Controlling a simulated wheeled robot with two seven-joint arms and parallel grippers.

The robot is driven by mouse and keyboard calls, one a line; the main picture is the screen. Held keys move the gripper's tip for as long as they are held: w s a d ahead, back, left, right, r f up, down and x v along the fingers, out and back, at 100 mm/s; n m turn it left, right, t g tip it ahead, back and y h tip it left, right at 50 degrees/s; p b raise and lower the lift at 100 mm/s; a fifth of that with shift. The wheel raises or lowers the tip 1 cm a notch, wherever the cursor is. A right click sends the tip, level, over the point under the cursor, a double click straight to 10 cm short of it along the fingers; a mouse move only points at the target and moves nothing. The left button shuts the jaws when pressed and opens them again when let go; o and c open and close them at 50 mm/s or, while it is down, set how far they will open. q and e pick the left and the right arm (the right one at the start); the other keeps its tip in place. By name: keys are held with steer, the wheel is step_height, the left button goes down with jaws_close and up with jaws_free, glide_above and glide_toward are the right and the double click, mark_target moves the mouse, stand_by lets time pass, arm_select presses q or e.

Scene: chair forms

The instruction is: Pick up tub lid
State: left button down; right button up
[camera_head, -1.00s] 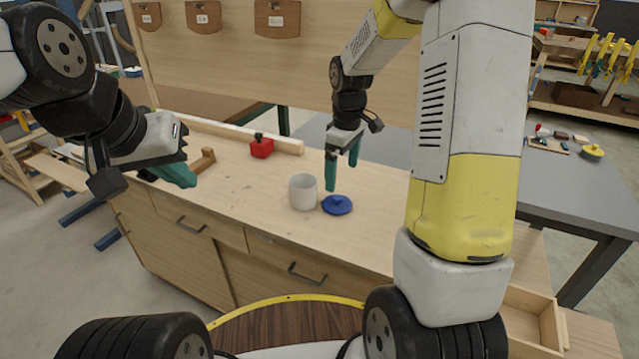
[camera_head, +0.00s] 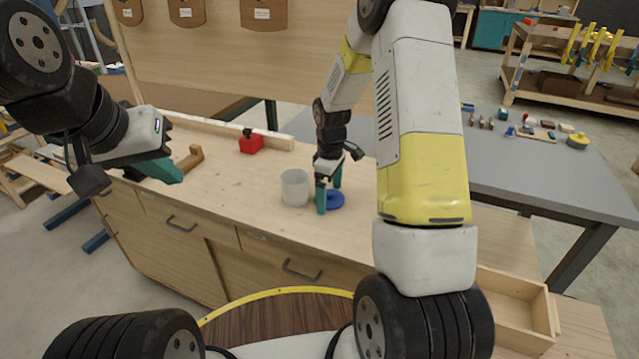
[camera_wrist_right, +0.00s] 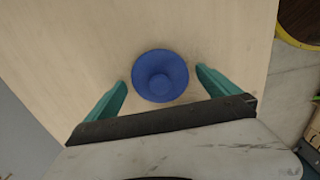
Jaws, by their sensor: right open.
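The blue tub lid (camera_head: 335,199) lies flat on the wooden workbench with its round knob up. It also shows in the right wrist view (camera_wrist_right: 160,76). A pale grey-white tub (camera_head: 295,187) stands just left of it. My right gripper (camera_head: 329,196) is open and low over the lid; in the right wrist view its green fingers (camera_wrist_right: 162,86) are spread on either side of the lid, with nothing between them gripped. My left gripper (camera_head: 160,168) is raised at the left, over the bench's left end, and whether its fingers are apart is unclear.
A red box with a black knob (camera_head: 251,143) and a wooden piece (camera_head: 189,158) lie at the back of the workbench (camera_head: 240,200). A grey table (camera_head: 560,180) with small items stands to the right. An open wooden drawer (camera_head: 515,305) sticks out at lower right.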

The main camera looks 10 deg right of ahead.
steer(key=c, duration=1.3)
steer(key=shift+r, duration=0.2)
